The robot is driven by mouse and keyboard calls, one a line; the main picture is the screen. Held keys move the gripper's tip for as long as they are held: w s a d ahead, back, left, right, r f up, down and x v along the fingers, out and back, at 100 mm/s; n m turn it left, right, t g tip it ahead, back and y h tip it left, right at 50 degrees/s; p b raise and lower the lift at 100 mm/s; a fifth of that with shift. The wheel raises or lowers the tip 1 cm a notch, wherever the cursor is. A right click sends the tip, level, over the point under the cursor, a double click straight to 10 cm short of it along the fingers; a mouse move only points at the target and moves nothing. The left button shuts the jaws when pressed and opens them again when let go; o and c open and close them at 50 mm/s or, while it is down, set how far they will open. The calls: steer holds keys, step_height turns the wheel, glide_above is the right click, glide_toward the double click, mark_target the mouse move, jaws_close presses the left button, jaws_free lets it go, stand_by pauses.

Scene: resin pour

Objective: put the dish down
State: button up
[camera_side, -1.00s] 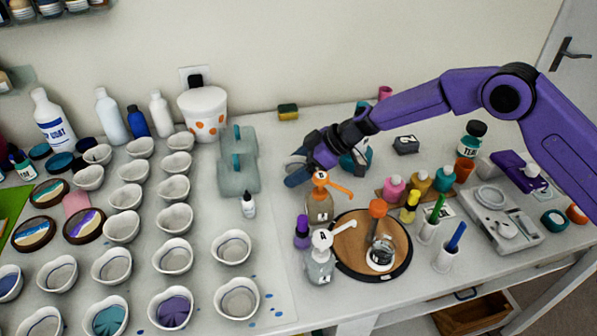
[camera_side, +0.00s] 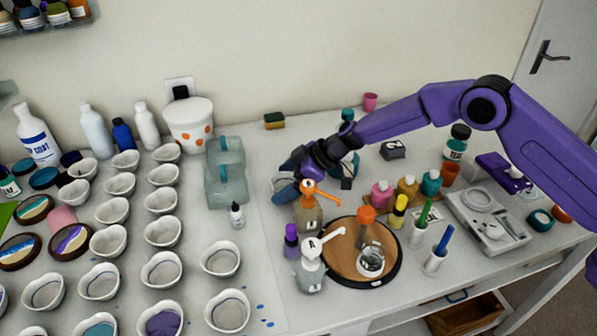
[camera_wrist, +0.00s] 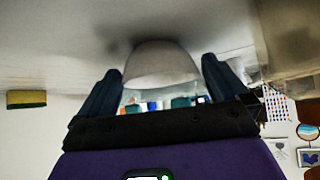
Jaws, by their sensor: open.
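My gripper (camera_wrist: 160,88) is open in the wrist view, with one dark blue finger on each side of a pale dish (camera_wrist: 162,62). The wrist picture is upside down, so the dish is upright, its wide rim up and its narrower base toward the bench. I see gaps between the dish and the fingers. The base is close to the bench top, but I cannot tell for sure that it touches. In the side view my gripper (camera_side: 284,183) is low over the bench, right of the grey double container (camera_side: 226,185), and its fingers mostly hide the dish.
A pump bottle with an orange top (camera_side: 308,212) stands close in front of my gripper. A white pump bottle (camera_side: 311,272) and a round wooden turntable (camera_side: 345,263) are nearer the front. Rows of dishes (camera_side: 162,230) fill the left. A sponge (camera_side: 274,121) lies by the wall.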

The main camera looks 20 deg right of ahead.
steer(key=v, duration=1.2)
steer(key=s+d+r+m+t+h, duration=0.2)
steer(key=s+d+r+t+h, duration=0.15)
steer(key=s+d+r, duration=0.4)
steer(key=s+d+g+h, duration=0.1)
steer(key=s+d+g, duration=0.1)
steer(key=s+d, duration=0.4)
steer(key=s+d+f+g+h, duration=0.1)
steer(key=s+d, duration=0.5)
steer(key=s, duration=1)
steer(key=s+d+n+g+h, duration=0.1)
steer(key=s+d+g+h, duration=0.1)
steer(key=s+d, duration=0.4)
steer(key=s+g, duration=0.1)
steer(key=s, duration=0.4)
steer(key=shift+d+f+g, duration=0.2)
steer(key=shift+d+g, duration=0.15)
steer(key=shift+d, duration=0.05)
steer(key=shift+h, duration=0.25)
